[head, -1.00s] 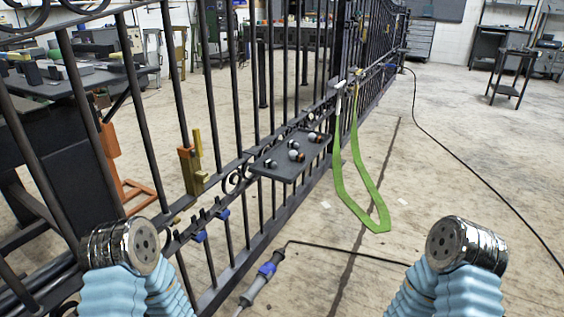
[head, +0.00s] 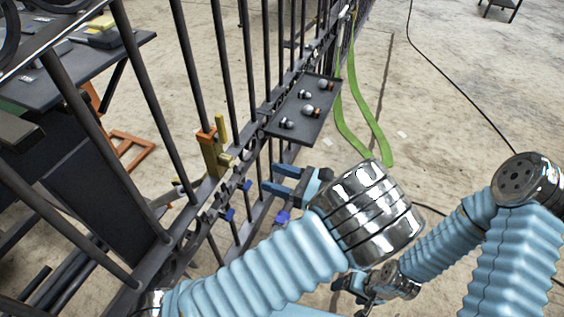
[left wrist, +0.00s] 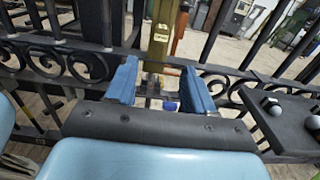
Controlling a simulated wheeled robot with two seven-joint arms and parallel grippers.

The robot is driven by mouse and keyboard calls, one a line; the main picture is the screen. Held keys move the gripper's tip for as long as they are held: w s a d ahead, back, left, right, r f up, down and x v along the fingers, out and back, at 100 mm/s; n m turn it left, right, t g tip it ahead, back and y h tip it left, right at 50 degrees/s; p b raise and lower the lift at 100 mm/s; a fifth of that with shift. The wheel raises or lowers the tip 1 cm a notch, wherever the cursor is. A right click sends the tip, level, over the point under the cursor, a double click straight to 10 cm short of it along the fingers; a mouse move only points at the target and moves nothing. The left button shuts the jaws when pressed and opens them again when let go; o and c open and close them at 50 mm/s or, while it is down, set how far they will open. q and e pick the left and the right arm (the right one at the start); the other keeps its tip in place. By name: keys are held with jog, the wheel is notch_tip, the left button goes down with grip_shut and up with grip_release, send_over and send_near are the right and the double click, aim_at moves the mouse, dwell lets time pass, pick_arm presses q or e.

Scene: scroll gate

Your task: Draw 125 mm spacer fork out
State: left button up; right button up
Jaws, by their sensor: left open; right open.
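A yellow-brass upright piece with an orange top (head: 212,155) sits on the gate's rail; I take it for the spacer fork, but no size can be read. It also shows in the left wrist view (left wrist: 158,45), straight ahead between my fingers. My left gripper (head: 268,180) is open and empty, just right of this piece and apart from it. Its blue fingers (left wrist: 160,80) stand wide in the left wrist view. My right gripper (head: 350,290) is open, low and partly hidden beside my left arm, away from the gate.
The black gate's bars (head: 150,110) and scrolls (left wrist: 86,66) surround the brass piece. Blue-ended fittings (head: 229,214) sit on the rail. A grey tray (head: 310,118) with several small knobs juts out on the right. A green strap (head: 358,105) hangs beyond it.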

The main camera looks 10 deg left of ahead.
aim_at(232, 162)
pick_arm(q)
jog(key=a+b, duration=0.1)
jog(key=a, duration=0.1)
jog(key=a+b, duration=0.1)
jog(key=a, duration=0.2)
jog(key=w+a+b, duration=0.1)
jog(key=a, duration=0.2)
jog(key=shift+w+a, duration=0.1)
jog(key=shift+a, duration=0.05)
jog(key=a, duration=0.2)
jog(key=a+p, duration=0.1)
jog(key=shift+w+a+r, duration=0.1)
jog(key=shift+w+r, duration=0.1)
jog(key=shift+r, duration=0.05)
jog(key=shift+w+a+f, duration=0.1)
jog(key=shift+w+a, duration=0.1)
jog(key=shift+a, duration=0.85)
grip_shut()
jog(key=shift+d+p, duration=0.3)
jog(key=shift+d, duration=0.1)
jog(key=shift+s+d, duration=0.1)
jog(key=shift+d, duration=0.25)
